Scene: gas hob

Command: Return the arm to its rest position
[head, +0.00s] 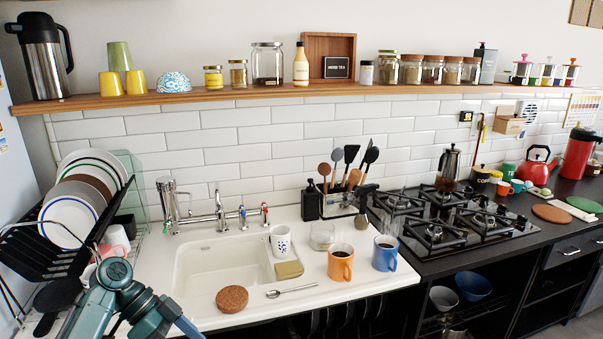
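A teal and grey part of my arm shows at the bottom left of the head view, in front of the dish rack and left of the sink. It looks like a bent joint with links running down out of the picture. I cannot tell which arm it belongs to. No gripper fingers can be made out, so neither gripper is in view. Nothing held by a gripper is visible.
The dish rack (62,262) stands close to my arm. The sink (192,270) is to its right, with a cork trivet (232,298) on its front edge. Orange (340,265) and blue (384,255) mugs stand farther right, before the gas hob (455,217).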

